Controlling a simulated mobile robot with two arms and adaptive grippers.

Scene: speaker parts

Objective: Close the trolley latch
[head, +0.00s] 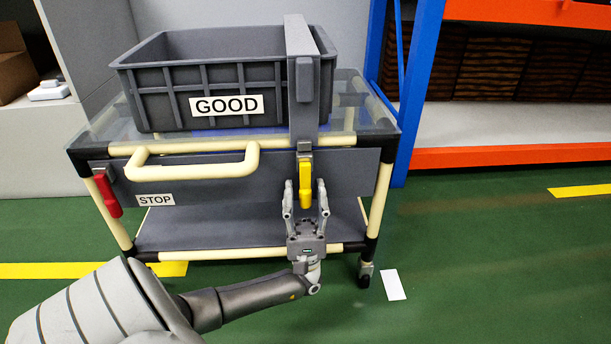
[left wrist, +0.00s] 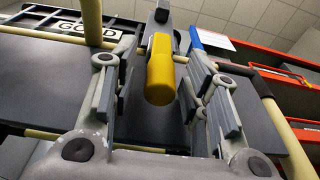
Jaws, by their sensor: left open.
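The trolley (head: 220,235) has a cream tube frame and grey shelves. Its yellow latch handle (head: 305,188) hangs down at the front right, under a grey upright bar (head: 303,80) that stands against the crate. My left gripper (head: 306,190) is open, with its fingers on either side of the yellow handle in the head view. In the left wrist view the yellow handle (left wrist: 160,70) shows between the two open fingers (left wrist: 160,95), with no clear contact. My right gripper is in neither view.
A grey crate (head: 160,95) labelled GOOD sits on the trolley top. A red handle (head: 107,194) is at the front left, beside a STOP label (head: 155,200). A cream push handle (head: 190,172) sticks out in front.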

